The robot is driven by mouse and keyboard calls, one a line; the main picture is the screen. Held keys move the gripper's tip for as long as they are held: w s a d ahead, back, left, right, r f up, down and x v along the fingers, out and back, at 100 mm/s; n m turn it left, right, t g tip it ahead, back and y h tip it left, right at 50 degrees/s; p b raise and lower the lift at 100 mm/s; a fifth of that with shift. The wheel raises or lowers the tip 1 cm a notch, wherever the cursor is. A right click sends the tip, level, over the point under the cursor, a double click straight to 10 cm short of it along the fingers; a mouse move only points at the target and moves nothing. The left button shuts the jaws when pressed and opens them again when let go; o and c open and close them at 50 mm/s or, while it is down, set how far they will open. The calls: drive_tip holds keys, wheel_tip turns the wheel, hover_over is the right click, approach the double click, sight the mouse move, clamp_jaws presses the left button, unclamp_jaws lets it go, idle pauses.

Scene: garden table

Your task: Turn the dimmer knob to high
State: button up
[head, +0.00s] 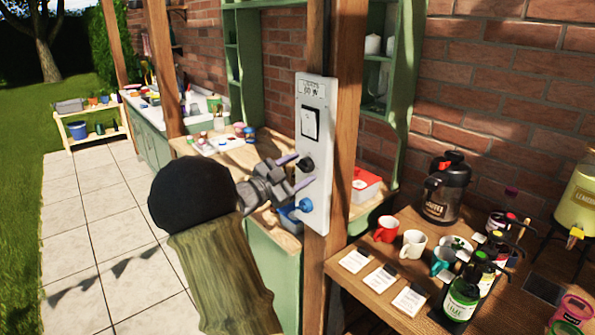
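A white control panel (327,125) is fixed to the wooden post. It carries a small label, a rocker switch (310,122), a black knob (306,163) and, lower down, a blue knob (306,205). No marking shows clearly which knob is the dimmer. My gripper (299,171) is at the panel's left side, its two purple-grey fingers spread apart, one above the other. The black knob appears between or just beyond the fingertips; I cannot tell whether they touch it. The blue knob is just below the lower finger. The knobs' pointer positions cannot be made out.
The wooden post (346,150) stands beside a table (365,290) with mugs, cards, bottles and a black coffee flask (443,190). A counter with a red box (364,185) is behind the post. Open tiled floor (80,220) lies to the left.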

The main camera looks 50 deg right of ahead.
drive_tip(key=w+a+f+b, duration=0.2)
drive_tip(key=a, duration=1.5)
